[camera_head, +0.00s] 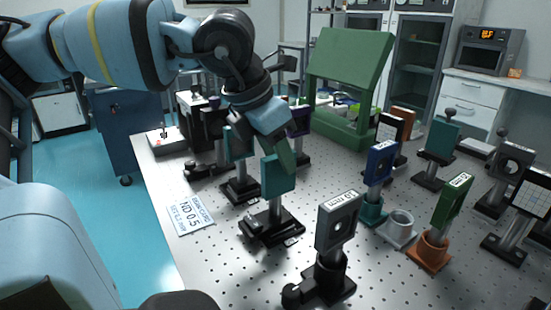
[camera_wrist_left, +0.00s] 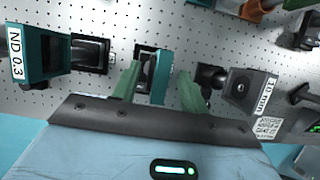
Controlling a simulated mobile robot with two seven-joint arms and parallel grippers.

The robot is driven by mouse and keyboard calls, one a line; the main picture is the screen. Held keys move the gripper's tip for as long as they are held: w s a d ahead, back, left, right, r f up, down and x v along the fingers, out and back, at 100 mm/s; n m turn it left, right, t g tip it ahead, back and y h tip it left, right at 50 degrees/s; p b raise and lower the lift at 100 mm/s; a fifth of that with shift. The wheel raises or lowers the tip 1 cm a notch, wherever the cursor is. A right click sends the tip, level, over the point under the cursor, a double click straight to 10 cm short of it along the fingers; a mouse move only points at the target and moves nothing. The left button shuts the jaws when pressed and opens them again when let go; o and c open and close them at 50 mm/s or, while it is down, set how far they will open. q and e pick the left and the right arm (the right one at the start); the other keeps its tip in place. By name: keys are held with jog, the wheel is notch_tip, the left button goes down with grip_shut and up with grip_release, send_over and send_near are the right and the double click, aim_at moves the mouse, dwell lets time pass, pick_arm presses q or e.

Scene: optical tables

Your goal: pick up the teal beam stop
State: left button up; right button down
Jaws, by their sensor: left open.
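The teal beam stop (camera_head: 278,176) is an upright teal plate on a post with a black base, standing on the perforated table (camera_head: 190,245). My left gripper (camera_head: 284,158) comes down over it from above. In the left wrist view, the gripper (camera_wrist_left: 159,72) is open, with one green finger on each side of the teal plate (camera_wrist_left: 161,78). The right finger has a visible gap to the plate; the left finger is close to it, and I cannot tell if it touches. In the head view, the arm hides part of the area behind the plate. My right gripper is not in view.
A teal mount labelled ND 0.3 (camera_wrist_left: 40,55) and a black mount (camera_wrist_left: 238,88) flank the gripper. A black labelled mount (camera_head: 338,220) stands in front. A blue mount (camera_head: 380,163) and a green mount (camera_head: 452,200) stand right. A card (camera_head: 190,212) lies left, with bare table around it.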

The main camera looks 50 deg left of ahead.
pick_arm(q)
jog(key=shift+w+f, duration=0.1)
jog(key=shift+f, duration=0.25)
jog(key=shift+c, duration=0.2)
grip_shut()
jog(key=shift+r, duration=0.1)
dwell(0.9)
